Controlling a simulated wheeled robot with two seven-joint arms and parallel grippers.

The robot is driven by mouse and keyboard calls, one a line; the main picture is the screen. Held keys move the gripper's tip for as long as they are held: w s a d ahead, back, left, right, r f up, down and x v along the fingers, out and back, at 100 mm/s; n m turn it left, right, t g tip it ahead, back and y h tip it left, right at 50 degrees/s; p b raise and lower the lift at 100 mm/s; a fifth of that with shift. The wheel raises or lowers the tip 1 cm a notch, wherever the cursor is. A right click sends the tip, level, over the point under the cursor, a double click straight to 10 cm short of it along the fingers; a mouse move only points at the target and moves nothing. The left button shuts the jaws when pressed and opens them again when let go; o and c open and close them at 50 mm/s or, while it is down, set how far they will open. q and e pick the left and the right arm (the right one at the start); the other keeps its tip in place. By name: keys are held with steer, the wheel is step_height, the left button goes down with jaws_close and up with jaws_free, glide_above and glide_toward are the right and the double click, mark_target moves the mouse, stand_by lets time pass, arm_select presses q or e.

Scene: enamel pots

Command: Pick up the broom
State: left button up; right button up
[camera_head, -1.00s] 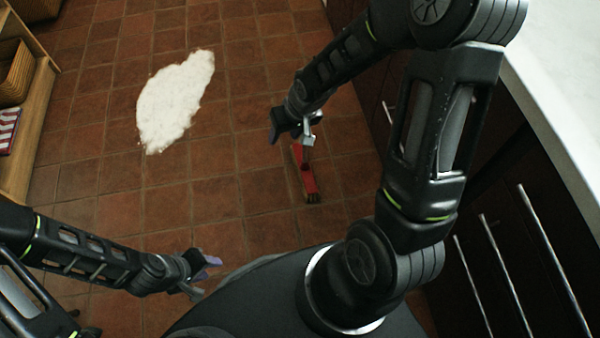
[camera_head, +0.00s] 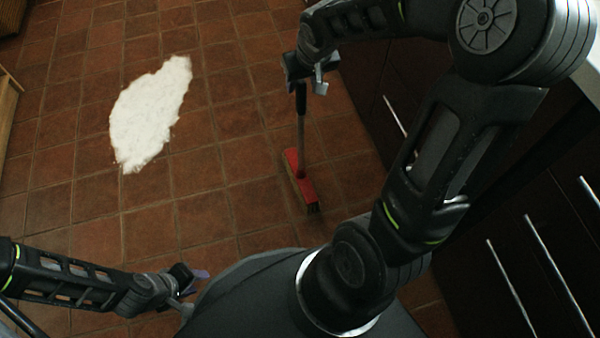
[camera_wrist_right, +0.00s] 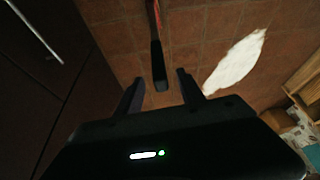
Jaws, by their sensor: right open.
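The broom has a red head (camera_head: 301,181) with dark bristles on the tiled floor and a thin upright handle (camera_head: 301,125) with a black grip. My right gripper (camera_head: 320,82) is open close to the top of the handle. In the right wrist view the black grip end (camera_wrist_right: 158,68) points toward the space between the open fingers (camera_wrist_right: 159,92), and no finger is seen touching it. My left gripper (camera_head: 191,281) is low at the left, away from the broom; whether its jaws are open is unclear.
A white spill (camera_head: 150,113) lies on the tiles left of the broom. Dark cabinets (camera_head: 480,200) with metal bar handles stand at the right. A wooden shelf (camera_head: 8,105) is at the left edge. The floor between spill and broom is clear.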

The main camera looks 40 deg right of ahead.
mark_target(300, 93)
steer(key=shift+x, duration=1.1)
steer(key=shift+f+b, duration=0.1)
steer(key=shift+b, duration=0.2)
steer(key=b+x, duration=0.2)
steer(key=x, duration=0.2)
steer(key=shift+s+f, duration=0.15)
steer(key=shift+f, duration=0.1)
steer(key=shift+w+f, duration=0.25)
steer(key=shift+f, duration=0.05)
steer(key=shift+c, duration=0.3)
jaws_close()
steer(key=shift+r, duration=0.1)
